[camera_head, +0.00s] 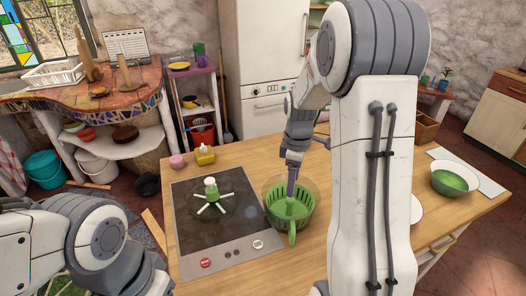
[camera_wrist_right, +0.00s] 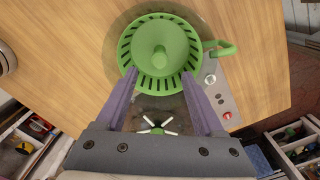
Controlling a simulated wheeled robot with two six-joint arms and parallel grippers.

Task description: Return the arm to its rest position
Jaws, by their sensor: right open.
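My right arm reaches down from the upper right in the head view. Its gripper (camera_head: 291,188) is over a green slotted basket (camera_head: 278,207) with a side handle, which sits in a clear bowl on the wooden counter. In the right wrist view, the gripper (camera_wrist_right: 159,76) has its two purple fingers apart, with nothing held. Their tips overlap the near rim of the basket (camera_wrist_right: 160,20); I cannot tell whether they touch it. My left arm is at the lower left of the head view, and its gripper is out of frame.
A green bowl (camera_head: 463,187) and white plate (camera_head: 417,212) are on the right.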

